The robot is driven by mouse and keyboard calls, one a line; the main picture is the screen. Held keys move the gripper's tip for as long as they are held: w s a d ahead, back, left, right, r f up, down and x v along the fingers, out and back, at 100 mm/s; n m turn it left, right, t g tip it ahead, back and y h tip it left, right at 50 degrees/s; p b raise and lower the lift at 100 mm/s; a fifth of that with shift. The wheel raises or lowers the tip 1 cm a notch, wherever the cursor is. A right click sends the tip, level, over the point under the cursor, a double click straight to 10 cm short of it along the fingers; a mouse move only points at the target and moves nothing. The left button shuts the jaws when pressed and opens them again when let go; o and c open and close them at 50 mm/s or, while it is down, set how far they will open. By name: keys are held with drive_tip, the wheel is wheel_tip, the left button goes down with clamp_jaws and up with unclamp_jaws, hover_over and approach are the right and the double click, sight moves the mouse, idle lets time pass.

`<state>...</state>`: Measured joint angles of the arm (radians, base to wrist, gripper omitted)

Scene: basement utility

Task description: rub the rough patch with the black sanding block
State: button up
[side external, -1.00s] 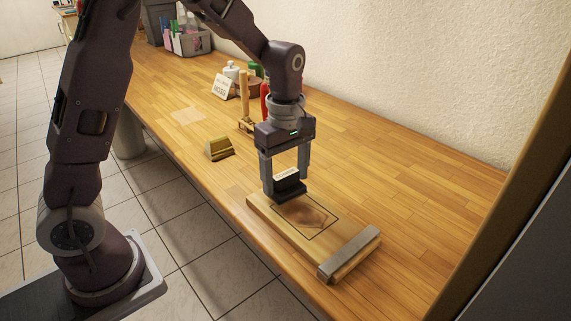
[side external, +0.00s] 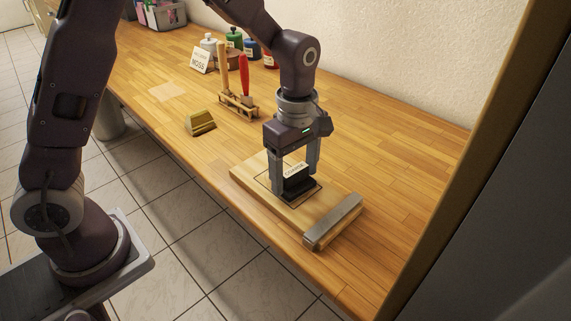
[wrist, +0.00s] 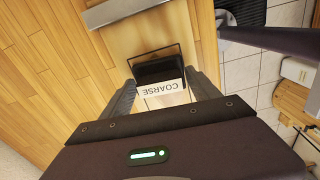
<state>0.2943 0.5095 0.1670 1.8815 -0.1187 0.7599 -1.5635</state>
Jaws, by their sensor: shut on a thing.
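My gripper (side external: 295,178) is shut on the black sanding block (side external: 299,187), which has a white label reading COARSE. The block also shows between the fingers in the wrist view (wrist: 160,70). It is over the outlined area of the wooden board (side external: 246,174), low and apparently at the surface; exact contact cannot be told. The block and fingers hide most of the rough patch. Part of the dark outline shows around the block in both views.
A grey metal bar (side external: 335,219) lies across the board's near right end. A yellowish block (side external: 200,122) sits on the bench to the left. A rack (side external: 238,104) with upright tools stands behind. Bare bench lies right of the board.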

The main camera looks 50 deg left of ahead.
drive_tip(key=shift+d, duration=1.8)
drive_tip(key=shift+a, duration=5.8)
drive_tip(key=shift+w+d, duration=0.15)
drive_tip(key=shift+d, duration=5.6)
drive_tip(key=shift+a, duration=5.5)
drive_tip(key=shift+a+r, duration=0.15)
wheel_tip(320, 180, up, 8)
